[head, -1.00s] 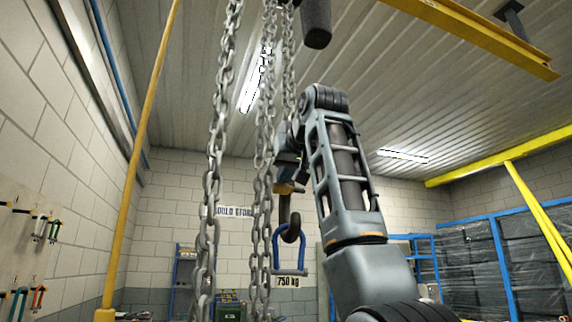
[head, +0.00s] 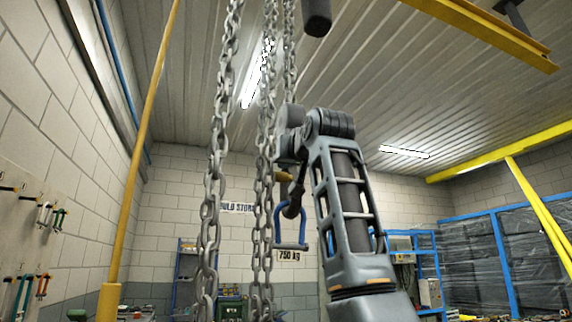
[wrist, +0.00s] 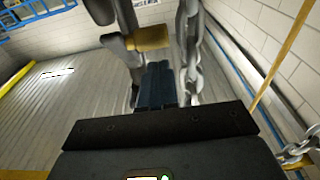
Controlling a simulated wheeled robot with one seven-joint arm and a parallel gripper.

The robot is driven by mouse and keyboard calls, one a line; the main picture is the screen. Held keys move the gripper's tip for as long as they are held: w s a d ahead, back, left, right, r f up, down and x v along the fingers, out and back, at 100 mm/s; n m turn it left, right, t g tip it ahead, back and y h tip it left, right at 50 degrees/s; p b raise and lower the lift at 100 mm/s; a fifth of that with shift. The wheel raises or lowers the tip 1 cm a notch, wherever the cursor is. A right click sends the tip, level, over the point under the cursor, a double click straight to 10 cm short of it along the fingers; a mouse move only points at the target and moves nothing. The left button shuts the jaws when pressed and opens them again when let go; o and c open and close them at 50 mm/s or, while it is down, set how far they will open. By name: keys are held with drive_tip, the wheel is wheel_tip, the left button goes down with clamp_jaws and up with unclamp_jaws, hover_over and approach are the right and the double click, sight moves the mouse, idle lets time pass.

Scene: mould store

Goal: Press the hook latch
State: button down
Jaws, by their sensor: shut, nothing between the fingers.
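The dark hook (head: 293,205) hangs near the middle of the head view, below a yellow-brown collar (head: 284,177). A blue shackle (head: 278,225) hangs in it. My arm partly covers the hook, and I cannot make out the latch. In the wrist view the hook (wrist: 101,10) is at the top, cut by the edge, with the yellow-brown collar (wrist: 150,38) beside it. My gripper (wrist: 155,68) is shut and empty, its dark blue fingers pointing toward the collar. They look close to it; I cannot tell whether they touch. In the head view the fingertips are hidden.
Heavy chains (head: 214,170) hang left of the hook, and one chain (wrist: 193,50) runs close beside the fingers in the wrist view. A yellow pole (head: 143,150) stands further left. A 750 kg sign (head: 290,255) and blue racks (head: 497,255) are behind.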

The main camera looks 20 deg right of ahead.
sight(280, 177)
drive_tip(key=shift+w+f+t, duration=0.35)
drive_tip(key=shift+w+f, duration=0.05)
drive_tip(key=shift+f, duration=0.45)
drive_tip(key=shift+w+f+t, duration=0.35)
drive_tip(key=shift+w+f, duration=0.05)
drive_tip(key=shift+f, duration=0.4)
drive_tip(key=shift+f, duration=0.1)
